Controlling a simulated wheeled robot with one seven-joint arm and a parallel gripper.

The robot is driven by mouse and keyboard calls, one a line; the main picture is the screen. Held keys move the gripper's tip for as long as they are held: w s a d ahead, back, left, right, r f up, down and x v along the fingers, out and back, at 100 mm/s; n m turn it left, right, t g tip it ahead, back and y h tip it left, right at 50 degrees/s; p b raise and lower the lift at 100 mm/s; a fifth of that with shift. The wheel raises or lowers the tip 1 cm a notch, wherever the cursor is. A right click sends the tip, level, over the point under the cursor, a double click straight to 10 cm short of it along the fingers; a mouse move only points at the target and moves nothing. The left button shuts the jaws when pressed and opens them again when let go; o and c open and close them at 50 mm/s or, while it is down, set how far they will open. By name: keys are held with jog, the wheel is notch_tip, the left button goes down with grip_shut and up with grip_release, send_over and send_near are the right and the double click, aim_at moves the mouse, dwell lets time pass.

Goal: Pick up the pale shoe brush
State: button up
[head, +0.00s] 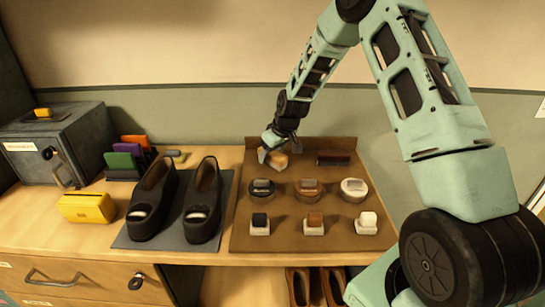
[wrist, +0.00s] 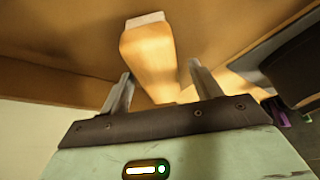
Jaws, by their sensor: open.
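The pale shoe brush (head: 280,160) lies at the back left of the brown mat. My gripper (head: 276,152) is right over it and hides part of it in the head view. In the wrist view, the pale shoe brush (wrist: 148,62) has a light wooden body and a whitish far end. It lies between the two spread fingers of my gripper (wrist: 160,75). The fingers are open, with a visible gap on each side of the brush. I cannot tell how deep the fingertips reach beside it.
A dark brush (head: 333,158) lies to the right on the brown mat (head: 245,225). Several tins and small blocks stand in front. Black shoes (head: 150,200) on a grey mat stand left, with a yellow box (head: 87,208) and a grey chest (head: 60,150) beyond.

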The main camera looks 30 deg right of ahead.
jog(key=shift+f, duration=0.25)
dwell(0.4)
jog(key=c, duration=1.2)
jog(key=shift+r, duration=0.1)
notch_tip(320, 180, up, 10)
jog(key=shift+r+b, duration=0.2)
jog(key=shift+b, duration=0.7)
jog(key=shift+o, duration=1.2)
